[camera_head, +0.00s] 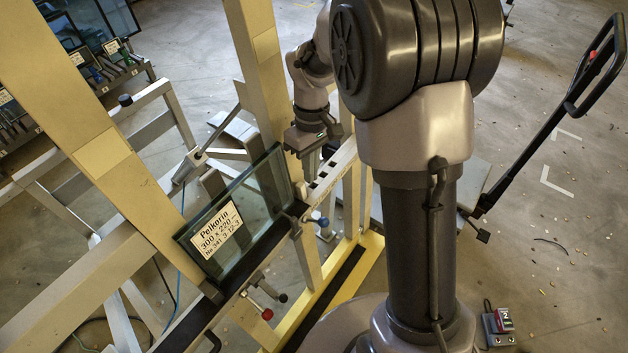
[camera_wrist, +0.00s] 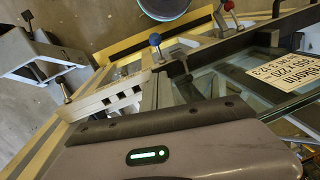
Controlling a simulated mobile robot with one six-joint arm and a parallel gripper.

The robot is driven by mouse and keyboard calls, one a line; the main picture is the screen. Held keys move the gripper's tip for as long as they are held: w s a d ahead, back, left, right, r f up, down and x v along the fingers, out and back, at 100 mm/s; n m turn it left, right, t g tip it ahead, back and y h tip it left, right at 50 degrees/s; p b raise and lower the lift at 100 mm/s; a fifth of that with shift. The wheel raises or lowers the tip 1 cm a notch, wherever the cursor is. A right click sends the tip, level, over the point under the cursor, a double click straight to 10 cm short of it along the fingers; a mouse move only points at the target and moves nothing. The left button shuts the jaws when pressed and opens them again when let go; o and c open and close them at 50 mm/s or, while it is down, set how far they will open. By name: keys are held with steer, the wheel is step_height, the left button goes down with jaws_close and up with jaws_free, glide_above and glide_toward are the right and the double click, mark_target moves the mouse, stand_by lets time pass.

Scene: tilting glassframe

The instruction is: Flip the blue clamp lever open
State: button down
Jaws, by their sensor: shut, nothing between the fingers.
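The blue clamp lever shows its round blue knob (camera_head: 323,222) low on the frame, just right of the glass pane. In the wrist view the blue knob (camera_wrist: 155,39) stands on a thin stem, near the top centre and apart from my gripper. My gripper (camera_head: 311,176) points down above and slightly left of the blue knob, close to the pale slotted rail. It is shut and empty. Its fingertips are small in the head view.
A labelled glass pane (camera_head: 262,200) leans in the beige frame (camera_head: 262,75) left of my gripper. The pale rail with square holes (camera_wrist: 110,95) is close by. A red-knobbed lever (camera_head: 267,314) is lower down. Open floor (camera_head: 560,230) lies to the right.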

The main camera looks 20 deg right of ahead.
steer(key=s+f+b, duration=0.3)
steer(key=f+b, duration=0.1)
steer(key=f, duration=0.5)
steer(key=shift+s+d+f, duration=0.35)
steer(key=shift+s+d, duration=0.05)
steer(key=shift+f, duration=0.1)
